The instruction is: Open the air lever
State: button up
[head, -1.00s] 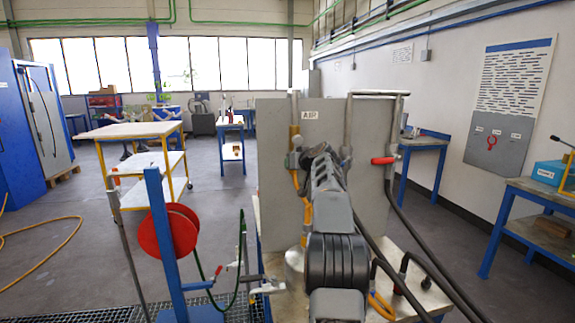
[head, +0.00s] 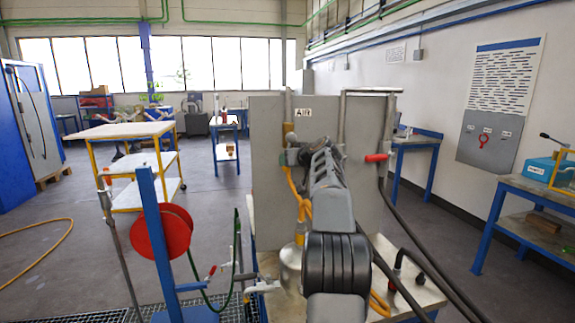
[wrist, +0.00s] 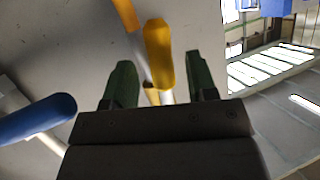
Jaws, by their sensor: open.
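A grey panel (head: 265,125) carries an AIR label (head: 303,112) near its top, with a yellow fitting (head: 289,131) on the pipe just below left of it. In the wrist view a yellow lever handle (wrist: 159,50) stands close ahead, between the lines of my gripper's two green fingers (wrist: 158,78). The fingers are apart, with nothing clamped between them. I cannot tell whether they touch the handle. A blue handle (wrist: 38,118) lies left of the fingers. In the head view my arm hides much of the gripper and the area below the label.
A red handle (head: 376,158) sticks out at the panel's right side, near black hoses (head: 420,243). A steel vessel (head: 290,268) stands below the panel. A red hose reel (head: 160,232) on a blue post stands left. Open floor lies between it and the yellow-framed table (head: 125,131).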

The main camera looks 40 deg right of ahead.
jog(key=b+v, duration=0.2)
jog(key=v, duration=0.9)
jog(key=a+f+n+g+y+p, duration=0.15)
jog(key=a+f, duration=0.25)
jog(key=a, duration=0.7)
jog(key=a+f+m+g+y+p, duration=0.1)
jog(key=a+f+g+p, duration=0.25)
jog(key=a, duration=0.75)
jog(key=s+a+f+n+g+p, duration=0.3)
jog(key=s+a+f+g, duration=0.2)
jog(key=s+a+f, duration=1)
jog(key=s, duration=0.3)
jog(key=shift+f+h+p, duration=0.15)
jog(key=shift+h+p, duration=0.2)
